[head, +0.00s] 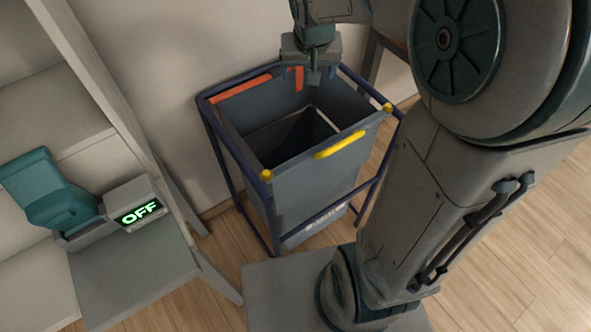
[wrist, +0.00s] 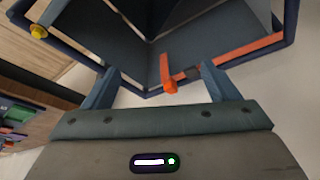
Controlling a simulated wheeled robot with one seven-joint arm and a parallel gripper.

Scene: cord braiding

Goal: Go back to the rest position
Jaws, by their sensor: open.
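My gripper (head: 315,78) is at the top of the head view, over the far edge of the dark grey bin (head: 310,190). It points down. In the wrist view my gripper (wrist: 160,86) has its two fingers wide apart, with nothing held between them. A short orange piece (wrist: 168,73) hangs at the bin's rim and shows between the fingers in that view; it also shows beside the gripper in the head view (head: 299,78). I cannot tell how near the fingers are to the rim.
The bin sits in a blue frame (head: 223,157) with yellow knobs and a yellow handle (head: 339,145). At left, shelves (head: 133,276) hold a teal device (head: 63,196) and a display reading OFF (head: 139,212). Wooden floor (head: 510,235) is clear at the right.

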